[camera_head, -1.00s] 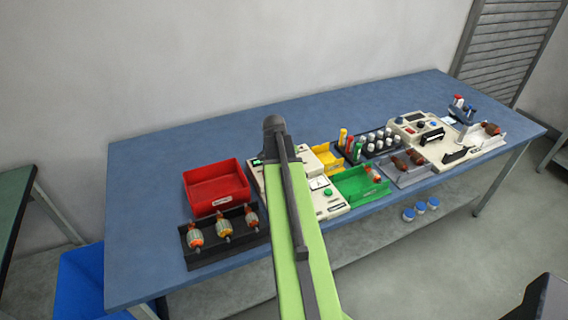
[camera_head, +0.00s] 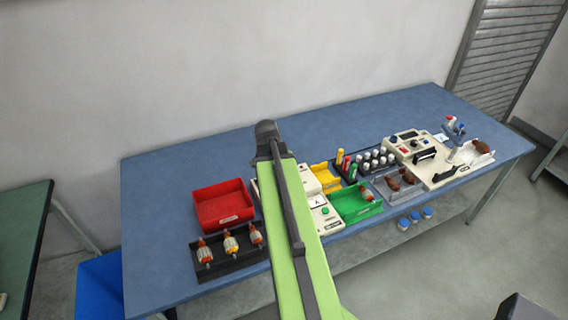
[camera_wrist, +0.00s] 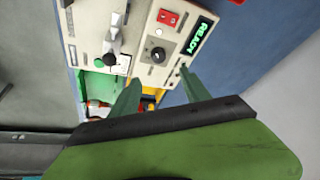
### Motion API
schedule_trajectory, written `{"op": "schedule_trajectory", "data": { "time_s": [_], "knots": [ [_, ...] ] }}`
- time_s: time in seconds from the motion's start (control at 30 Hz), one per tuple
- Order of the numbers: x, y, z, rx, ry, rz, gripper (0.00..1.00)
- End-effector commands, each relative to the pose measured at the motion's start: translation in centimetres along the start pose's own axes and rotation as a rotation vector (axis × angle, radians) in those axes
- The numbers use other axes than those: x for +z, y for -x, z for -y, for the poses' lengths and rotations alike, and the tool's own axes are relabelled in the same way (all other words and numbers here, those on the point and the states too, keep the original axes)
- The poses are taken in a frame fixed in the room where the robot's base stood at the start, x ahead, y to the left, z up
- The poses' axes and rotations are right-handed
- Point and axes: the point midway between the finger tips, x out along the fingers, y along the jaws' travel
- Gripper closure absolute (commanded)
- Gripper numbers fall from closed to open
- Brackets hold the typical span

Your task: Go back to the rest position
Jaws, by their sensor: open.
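My gripper (camera_wrist: 160,92) shows in the wrist view as two grey-green fingers, spread apart with nothing between them. Beyond the fingers is a cream tester (camera_wrist: 165,45) with a lit READY display, a black knob and a red button. In the head view my green arm reaches up over the front middle of the blue bench (camera_head: 160,190). My gripper cannot be made out there. The arm covers part of a cream device (camera_head: 322,212) on the bench.
Left of the arm are a red bin (camera_head: 222,203) and a black rack (camera_head: 230,262) with three armatures. Right are a green tray (camera_head: 355,205), a yellow bin (camera_head: 325,178), a rack of cylinders (camera_head: 372,162) and a cream machine (camera_head: 425,150). The bench's back left is clear.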

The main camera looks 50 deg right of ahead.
Motion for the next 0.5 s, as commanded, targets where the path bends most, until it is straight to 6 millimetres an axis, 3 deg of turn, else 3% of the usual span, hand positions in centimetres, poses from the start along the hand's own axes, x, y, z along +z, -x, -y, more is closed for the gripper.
{"op": "schedule_trajectory", "data": {
  "time_s": [0.03, 0.1, 0.5],
  "knots": [
    [-0.25, 1.85, 0.02, 0.0, 0.001, 0.0, 0.45],
    [-0.16, 2.55, 0.05, 0.0, 0.001, 0.0, 0.45],
    [0.03, 2.56, 0.07, 0.0, 0.0, 0.0, 0.45]
  ]
}}
